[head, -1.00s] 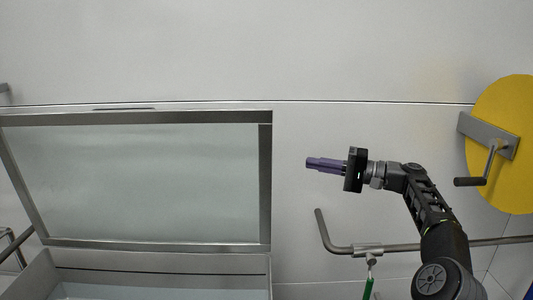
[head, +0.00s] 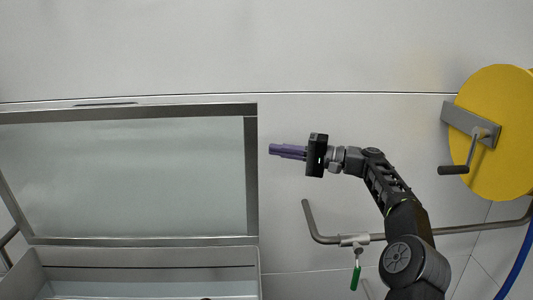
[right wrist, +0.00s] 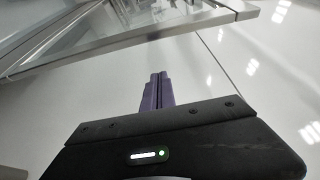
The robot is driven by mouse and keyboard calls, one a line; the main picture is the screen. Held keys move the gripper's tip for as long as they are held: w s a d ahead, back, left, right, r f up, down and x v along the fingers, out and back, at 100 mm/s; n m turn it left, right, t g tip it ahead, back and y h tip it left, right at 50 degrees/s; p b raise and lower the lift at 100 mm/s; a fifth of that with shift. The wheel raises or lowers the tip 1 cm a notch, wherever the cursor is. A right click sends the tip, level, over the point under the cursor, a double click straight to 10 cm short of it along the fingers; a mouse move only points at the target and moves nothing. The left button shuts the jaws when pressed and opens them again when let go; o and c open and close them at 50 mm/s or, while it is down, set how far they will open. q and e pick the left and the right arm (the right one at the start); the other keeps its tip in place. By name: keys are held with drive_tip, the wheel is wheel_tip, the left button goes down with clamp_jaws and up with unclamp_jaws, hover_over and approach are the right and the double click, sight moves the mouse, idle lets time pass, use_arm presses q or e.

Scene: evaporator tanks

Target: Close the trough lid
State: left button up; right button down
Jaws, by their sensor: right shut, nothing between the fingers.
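The trough lid (head: 130,180), a framed glassy panel, stands raised and open behind the trough (head: 150,257) at the left of the head view. The trough shows only in part at the bottom edge. My right gripper (head: 272,149) is shut and empty, its purple fingers pointing left, close to the lid's right frame edge in the picture. I cannot tell whether they touch. In the right wrist view the shut fingers (right wrist: 156,85) point up toward a metal frame edge (right wrist: 150,35) and the gap below it. My left gripper is not in view.
A yellow disc-shaped reel (head: 505,130) with a crank handle (head: 454,170) is on the wall at the right. A bent metal pipe (head: 325,238) with a green-handled valve (head: 356,277) runs below my right arm. The wall above is bare.

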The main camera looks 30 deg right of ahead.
drive_tip(key=p+x, duration=0.1)
drive_tip(key=x, duration=0.3)
drive_tip(key=shift+r, duration=0.2)
drive_tip(key=shift+s+a+f, duration=0.15)
drive_tip(key=shift+s+a, duration=0.1)
drive_tip(key=shift+s, duration=0.4)
drive_tip(key=shift+s+a+f, duration=0.15)
drive_tip(key=shift+s+a, duration=0.1)
drive_tip(key=shift+s, duration=0.4)
drive_tip(key=shift+s+a+f, duration=0.1)
drive_tip(key=shift+s+a, duration=0.15)
drive_tip(key=shift+s, duration=0.4)
drive_tip(key=shift+b, duration=0.3)
